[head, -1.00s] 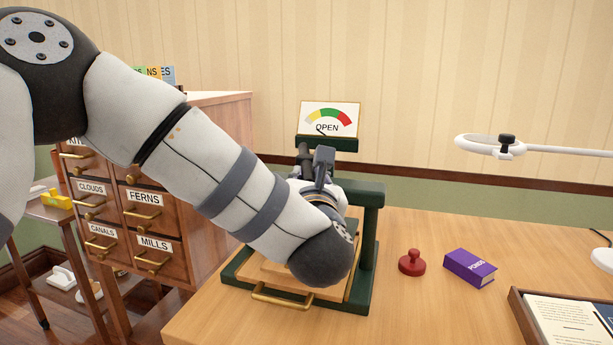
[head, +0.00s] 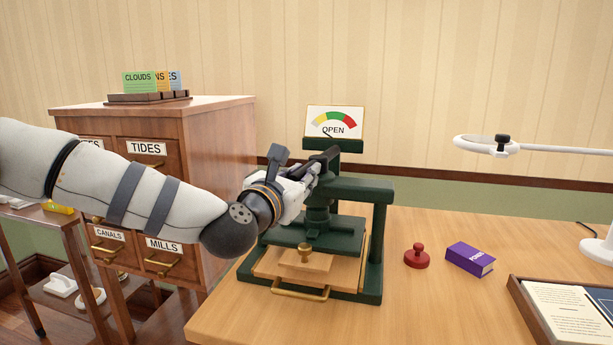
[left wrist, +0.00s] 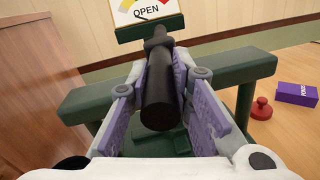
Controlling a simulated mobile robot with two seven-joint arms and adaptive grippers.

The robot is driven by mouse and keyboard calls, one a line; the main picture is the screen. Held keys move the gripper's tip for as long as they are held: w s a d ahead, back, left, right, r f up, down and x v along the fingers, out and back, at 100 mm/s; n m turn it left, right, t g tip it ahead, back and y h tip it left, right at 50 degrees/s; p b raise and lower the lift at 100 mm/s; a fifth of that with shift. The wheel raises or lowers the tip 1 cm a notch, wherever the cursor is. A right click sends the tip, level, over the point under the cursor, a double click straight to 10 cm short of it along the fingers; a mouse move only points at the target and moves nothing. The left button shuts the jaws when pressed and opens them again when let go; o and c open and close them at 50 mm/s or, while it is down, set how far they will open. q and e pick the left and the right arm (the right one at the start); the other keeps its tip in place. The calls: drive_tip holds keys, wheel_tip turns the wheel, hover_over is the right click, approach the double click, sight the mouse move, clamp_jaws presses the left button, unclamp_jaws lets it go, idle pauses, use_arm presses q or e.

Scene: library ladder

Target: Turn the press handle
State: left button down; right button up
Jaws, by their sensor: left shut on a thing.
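The dark green press (head: 372,225) stands on the wooden desk. Its dial (head: 335,122) reads OPEN, with yellow, green and red bands. The black press handle (left wrist: 160,85) lies between the purple finger pads in the left wrist view. My left gripper (head: 312,172) is shut on the handle at the top of the press. The gripper hides part of the handle in the head view. My right gripper is not in view.
A red stamp (head: 417,256) and a purple box (head: 470,259) lie right of the press. A framed tray (head: 520,310) is at the right front, under a ring lamp (head: 485,143). A labelled drawer cabinet (head: 215,150) stands left, behind my arm.

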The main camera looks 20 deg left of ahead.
use_arm(q)
drive_tip(key=shift+a+h, duration=0.1)
drive_tip(key=shift+h, duration=0.2)
drive_tip(key=c, duration=1.4)
unclamp_jaws()
drive_tip(key=shift+c, duration=0.2)
drive_tip(key=s, duration=1.2)
drive_tip(key=shift+a, duration=0.4)
